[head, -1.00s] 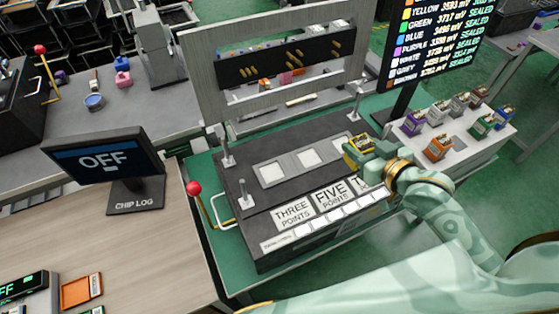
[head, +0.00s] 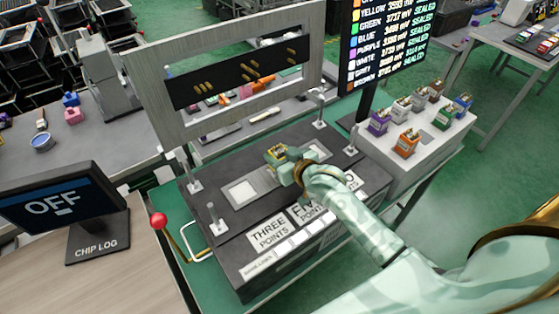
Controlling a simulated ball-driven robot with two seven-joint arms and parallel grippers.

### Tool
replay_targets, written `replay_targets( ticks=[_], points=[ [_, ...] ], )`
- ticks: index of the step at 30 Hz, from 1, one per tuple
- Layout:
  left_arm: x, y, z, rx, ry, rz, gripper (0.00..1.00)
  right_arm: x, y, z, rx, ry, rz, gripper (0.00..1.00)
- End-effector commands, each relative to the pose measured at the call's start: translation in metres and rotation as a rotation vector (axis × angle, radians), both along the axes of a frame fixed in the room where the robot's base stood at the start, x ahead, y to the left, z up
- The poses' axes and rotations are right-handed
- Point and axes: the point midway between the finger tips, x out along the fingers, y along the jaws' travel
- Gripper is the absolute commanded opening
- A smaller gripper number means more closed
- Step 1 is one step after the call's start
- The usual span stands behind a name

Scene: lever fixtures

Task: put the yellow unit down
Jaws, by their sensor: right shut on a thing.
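The yellow unit (head: 275,154) is in my right gripper (head: 284,162), which is shut on it. It is over the row of light square pads on the dark fixture, covering the middle one. I cannot tell whether it touches the pad. A bare left pad (head: 241,192) shows beside it, and part of the right pad (head: 318,150) shows behind the gripper. The dark fixture (head: 221,240) carries THREE POINTS and FIVE POINTS labels, partly hidden by my arm. My left gripper is not in view.
A grey frame (head: 160,98) with a slotted black panel stands behind the pads. A red-knobbed lever (head: 158,221) is at the fixture's left. Several coloured units, including an orange one (head: 406,146), stand on the white table at right. An OFF screen (head: 62,201) is at left.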

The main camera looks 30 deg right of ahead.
Motion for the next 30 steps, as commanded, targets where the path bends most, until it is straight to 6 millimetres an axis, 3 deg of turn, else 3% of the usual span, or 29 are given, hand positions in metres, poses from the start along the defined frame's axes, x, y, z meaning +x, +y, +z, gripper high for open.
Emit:
replay_targets(
  ticks=[1,3,13,14,15,16,25,30],
  points=[
    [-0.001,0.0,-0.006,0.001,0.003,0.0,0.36,0.0,0.0,-0.012,0.001,0.003,0.0,0.17],
    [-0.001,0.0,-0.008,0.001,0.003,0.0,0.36,0.0,0.0,-0.017,0.0,0.001,0.0,0.17],
    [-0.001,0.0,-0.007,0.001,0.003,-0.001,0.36,0.0,0.0,-0.018,0.0,0.0,0.0,0.17],
    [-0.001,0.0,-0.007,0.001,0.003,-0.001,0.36,-0.001,0.0,-0.017,0.0,0.0,0.0,0.52],
    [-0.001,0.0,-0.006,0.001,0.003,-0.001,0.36,-0.001,0.0,-0.017,0.0,0.0,0.0,0.63],
    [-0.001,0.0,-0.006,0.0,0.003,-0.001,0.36,-0.001,0.0,-0.017,0.0,0.0,0.0,0.65],
    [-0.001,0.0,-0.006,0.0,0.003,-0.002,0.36,-0.001,0.0,-0.014,-0.001,0.0,0.0,0.65],
    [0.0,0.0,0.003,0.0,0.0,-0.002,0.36,-0.023,-0.003,-0.005,-0.002,0.002,0.002,0.65]
  ],
)
